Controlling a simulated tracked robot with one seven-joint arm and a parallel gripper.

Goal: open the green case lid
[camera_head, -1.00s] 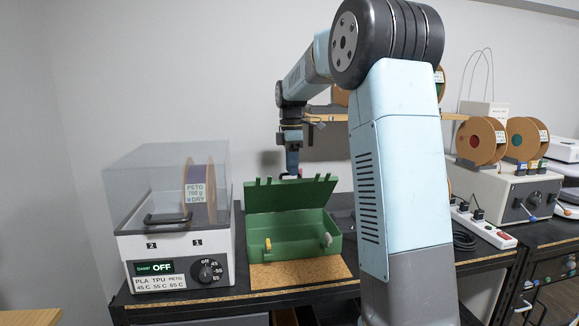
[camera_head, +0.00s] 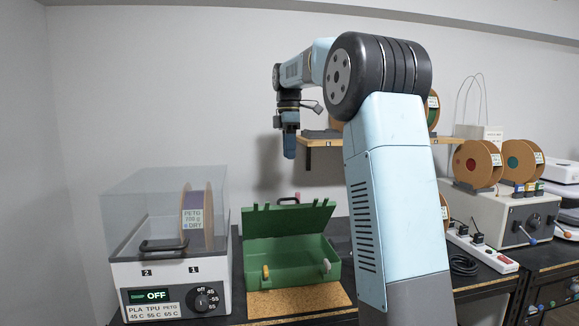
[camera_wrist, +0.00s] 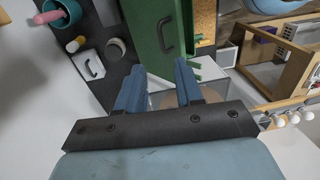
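The green case (camera_head: 290,262) stands on a cork mat on the dark bench, with its lid (camera_head: 288,219) raised and leaning up at the back.
A filament dryer (camera_head: 172,262) with a clear cover stands left of the case. A wall shelf (camera_head: 322,142) is behind my gripper. A grey box (camera_head: 500,208) with orange spools and a power strip (camera_head: 482,250) are at the right. A teal cup (camera_wrist: 62,12) shows in the wrist view.

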